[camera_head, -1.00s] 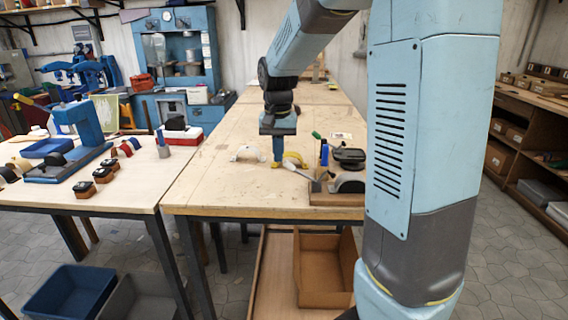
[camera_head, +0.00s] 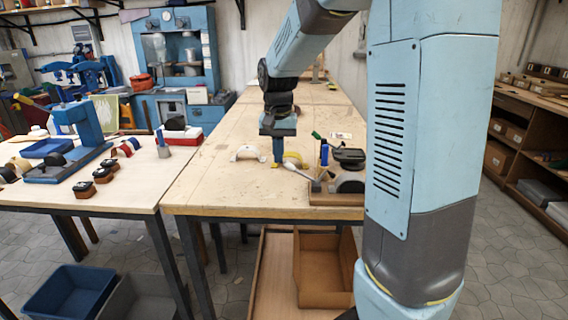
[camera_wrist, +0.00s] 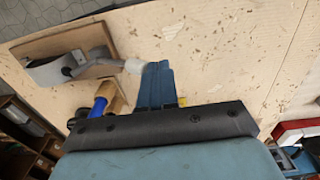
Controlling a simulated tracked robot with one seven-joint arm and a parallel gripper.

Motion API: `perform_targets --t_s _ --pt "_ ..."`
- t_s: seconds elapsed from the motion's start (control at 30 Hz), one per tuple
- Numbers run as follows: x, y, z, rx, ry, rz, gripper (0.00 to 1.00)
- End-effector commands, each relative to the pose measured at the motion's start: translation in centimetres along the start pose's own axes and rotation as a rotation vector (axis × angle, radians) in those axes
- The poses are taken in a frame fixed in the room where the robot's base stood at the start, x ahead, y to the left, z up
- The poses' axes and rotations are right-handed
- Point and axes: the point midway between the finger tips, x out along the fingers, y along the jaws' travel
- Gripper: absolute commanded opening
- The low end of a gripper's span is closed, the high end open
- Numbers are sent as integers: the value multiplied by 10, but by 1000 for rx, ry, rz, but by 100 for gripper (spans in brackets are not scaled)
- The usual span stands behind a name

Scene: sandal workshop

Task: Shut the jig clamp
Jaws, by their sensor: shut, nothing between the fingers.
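The jig (camera_head: 345,198) has a wooden base with a curved grey metal piece, at the front right of the middle bench. Its clamp lever (camera_head: 297,170) sticks out to the left and ends in a pale tip. In the wrist view the jig (camera_wrist: 55,66) is at upper left, and the lever's pale tip (camera_wrist: 134,66) is right beside my fingers, touching or nearly so. My gripper (camera_head: 277,162) points down, left of the lever. In the wrist view my gripper (camera_wrist: 155,75) has its blue fingers together, with nothing between them.
A blue-handled tool (camera_head: 324,155) and a dark round container (camera_head: 348,157) stand by the jig. A white arched piece (camera_head: 247,154) lies left of my gripper, and a yellow piece (camera_head: 293,157) lies behind it. The bench (camera_head: 215,185) is clear at front left.

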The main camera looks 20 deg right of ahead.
Motion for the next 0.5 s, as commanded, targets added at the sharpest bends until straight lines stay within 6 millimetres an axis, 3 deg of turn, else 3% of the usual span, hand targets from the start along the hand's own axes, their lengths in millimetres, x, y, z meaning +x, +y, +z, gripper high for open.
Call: perform_targets --t_s 0.5 --pt "26 0 0 0 -2 1 0"
